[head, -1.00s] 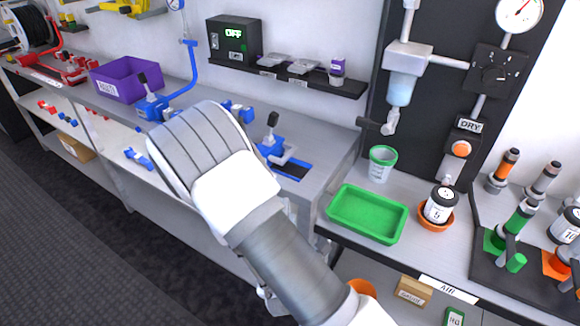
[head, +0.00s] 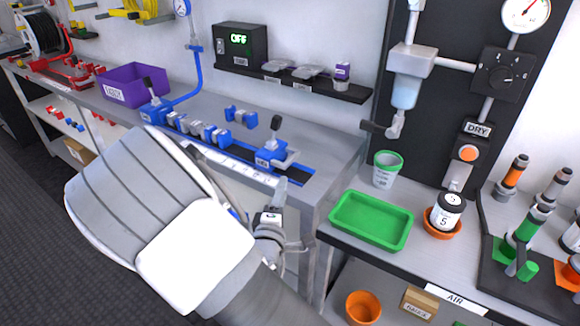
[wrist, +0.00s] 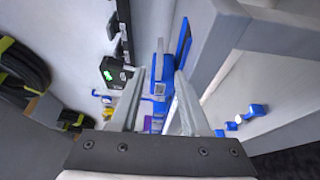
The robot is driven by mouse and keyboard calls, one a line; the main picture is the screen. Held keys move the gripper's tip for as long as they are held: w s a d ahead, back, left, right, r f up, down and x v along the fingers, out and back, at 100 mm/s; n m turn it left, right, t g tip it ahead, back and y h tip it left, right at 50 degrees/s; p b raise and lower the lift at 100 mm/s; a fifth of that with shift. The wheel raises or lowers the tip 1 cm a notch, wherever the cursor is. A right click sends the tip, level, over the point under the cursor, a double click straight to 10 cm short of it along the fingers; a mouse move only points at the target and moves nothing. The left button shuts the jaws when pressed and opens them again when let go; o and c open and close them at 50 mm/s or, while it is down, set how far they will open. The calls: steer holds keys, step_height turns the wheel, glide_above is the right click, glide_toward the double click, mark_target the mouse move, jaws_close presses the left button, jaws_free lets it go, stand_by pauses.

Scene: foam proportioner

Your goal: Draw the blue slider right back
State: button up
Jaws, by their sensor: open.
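The blue slider (head: 272,158), with a black-knobbed upright lever, sits on the blue-edged rail (head: 300,172) near the right part of the bench. A dark stretch of rail shows to its right. In the wrist view, a blue part that appears to be the slider (wrist: 160,88) lies in line with the gap between the fingers of my gripper (wrist: 161,82). The fingers are apart. I cannot tell how far the blue part lies from the fingertips or whether they touch it. In the head view my own arm hides much of the gripper area.
A blue fixture (head: 155,110) with a lever stands at the rail's left end, with several blue-grey pieces (head: 198,128) in between. A purple bin (head: 135,84) is behind. A green tray (head: 370,220) and cup (head: 386,168) stand right. A black shelf (head: 300,82) hangs above.

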mark_target(290, 163)
steer(key=w, duration=0.3)
steer(key=w+d, duration=0.1)
steer(key=w, duration=0.3)
steer(key=w+d+b, duration=0.1)
steer(key=w, duration=0.2)
steer(key=shift+w, duration=0.4)
jaws_close()
stand_by(0.8)
